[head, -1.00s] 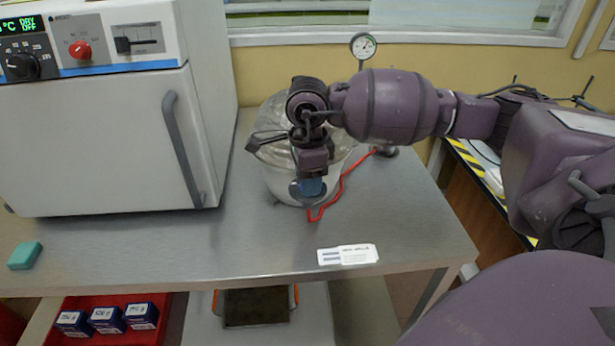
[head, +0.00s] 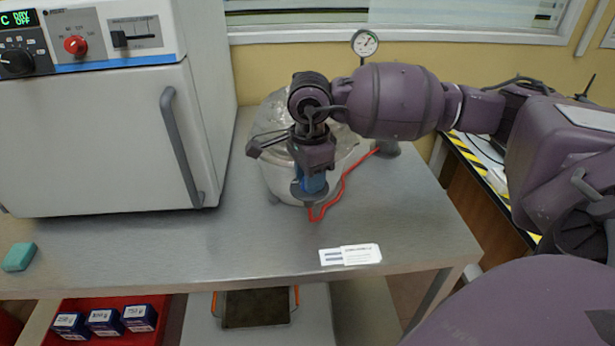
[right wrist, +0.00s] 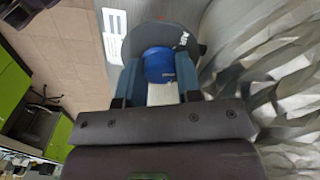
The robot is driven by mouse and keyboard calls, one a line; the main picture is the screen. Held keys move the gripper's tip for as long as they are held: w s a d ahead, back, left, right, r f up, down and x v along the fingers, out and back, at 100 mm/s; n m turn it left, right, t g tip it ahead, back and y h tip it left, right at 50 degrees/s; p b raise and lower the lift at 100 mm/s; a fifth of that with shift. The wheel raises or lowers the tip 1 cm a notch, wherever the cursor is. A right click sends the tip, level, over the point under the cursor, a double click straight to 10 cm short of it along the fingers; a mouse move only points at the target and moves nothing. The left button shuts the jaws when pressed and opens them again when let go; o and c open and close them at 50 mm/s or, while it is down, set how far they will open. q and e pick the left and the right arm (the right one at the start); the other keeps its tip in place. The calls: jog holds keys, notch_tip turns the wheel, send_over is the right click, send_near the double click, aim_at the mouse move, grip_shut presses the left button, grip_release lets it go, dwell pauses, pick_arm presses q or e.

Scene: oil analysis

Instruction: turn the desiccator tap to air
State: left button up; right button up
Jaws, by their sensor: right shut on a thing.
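The glass desiccator (head: 268,142) stands on the steel bench beside the oven, partly hidden behind my right arm. Its tap, with a blue knob (right wrist: 158,65) and a dark round plate (right wrist: 183,37), is at its front. My right gripper (head: 313,181) points down at the tap. In the right wrist view, its two fingers (right wrist: 158,78) are shut on the blue knob, one on each side. A red hose (head: 340,192) runs from below the tap toward the gauge stand. The tap's position markings cannot be read. My left gripper is not in view.
A white oven (head: 100,130) fills the left of the bench. A dial gauge (head: 364,43) stands behind my right arm. White cards (head: 350,255) and a teal block (head: 19,257) lie near the bench's front edge.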

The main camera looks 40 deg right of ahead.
jog(key=n+b, duration=0.1)
jog(key=n, duration=0.2)
jog(key=shift+f+n+b, duration=0.15)
jog(key=shift+n+b, duration=0.15)
jog(key=shift+n, duration=0.1)
jog(key=n+b, duration=0.1)
jog(key=n, duration=0.1)
jog(key=shift+n, duration=0.3)
jog(key=shift+n+b, duration=0.5)
jog(key=shift+n, duration=0.6)
jog(key=shift+r+n, duration=0.2)
jog(key=shift+n, duration=0.2)
jog(key=o, duration=0.6)
jog(key=shift+o, duration=0.2)
